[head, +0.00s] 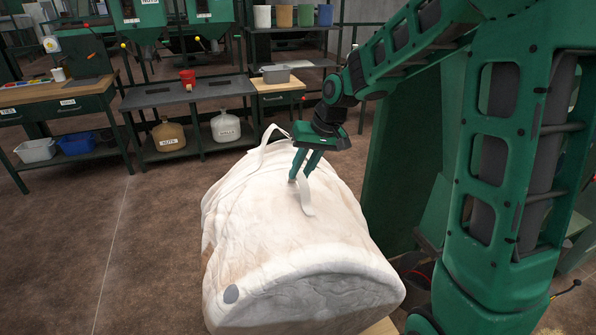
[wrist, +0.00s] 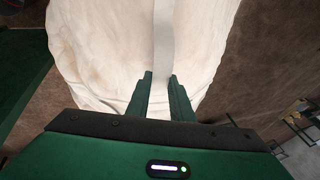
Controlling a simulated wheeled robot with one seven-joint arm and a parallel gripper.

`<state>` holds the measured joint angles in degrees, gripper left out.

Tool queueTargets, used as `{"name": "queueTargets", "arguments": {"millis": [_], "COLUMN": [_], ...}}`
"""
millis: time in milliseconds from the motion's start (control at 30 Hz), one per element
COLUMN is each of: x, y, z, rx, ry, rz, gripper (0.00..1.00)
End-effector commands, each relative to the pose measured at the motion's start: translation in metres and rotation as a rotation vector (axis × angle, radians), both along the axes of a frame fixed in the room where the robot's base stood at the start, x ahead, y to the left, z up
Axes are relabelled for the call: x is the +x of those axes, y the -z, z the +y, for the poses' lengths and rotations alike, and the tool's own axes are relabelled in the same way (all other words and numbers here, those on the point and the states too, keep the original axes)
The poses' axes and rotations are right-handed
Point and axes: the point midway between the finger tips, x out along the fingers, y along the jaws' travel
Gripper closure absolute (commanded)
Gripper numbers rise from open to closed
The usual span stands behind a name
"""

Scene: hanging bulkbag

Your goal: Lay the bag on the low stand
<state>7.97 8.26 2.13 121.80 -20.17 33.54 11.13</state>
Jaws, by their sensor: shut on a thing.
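A large off-white bulk bag (head: 285,245) fills the middle of the head view. Its rounded end with a grey disc faces the camera. A pale strap loop rises at its far top, and a strap (head: 306,197) runs along its upper side. My gripper (head: 303,172) is on this strap, just above the bag. In the wrist view, the strap (wrist: 163,40) passes between the fingers of my gripper (wrist: 160,78), with the bag's cloth (wrist: 100,40) behind. A pale wooden edge (head: 381,327) shows under the bag's lower right. It may be the low stand; the bag hides the rest.
A dark bench (head: 190,93) with jugs on its lower shelf stands behind the bag. A wooden-topped bench (head: 55,90) with blue and white bins below is at the far left. Open brown floor (head: 70,240) lies left of the bag.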

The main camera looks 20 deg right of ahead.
Motion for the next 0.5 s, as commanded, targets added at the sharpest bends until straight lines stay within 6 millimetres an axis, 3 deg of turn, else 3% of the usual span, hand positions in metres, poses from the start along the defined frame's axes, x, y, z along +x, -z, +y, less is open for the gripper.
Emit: {"name": "queueTargets", "arguments": {"millis": [33,433,467,500], "x": [-0.0093,-0.0094,-0.0094,-0.0090], "y": [0.0101,0.0105,0.0107,0.0105], "z": [0.0002,0.0006,0.0005,0.0007], "rx": [-0.002,-0.002,-0.002,-0.002], "ry": [-0.002,-0.002,-0.002,-0.002], "rz": [0.032,0.033,0.033,0.032], "gripper": [1.00,1.00,0.77,0.68]}}
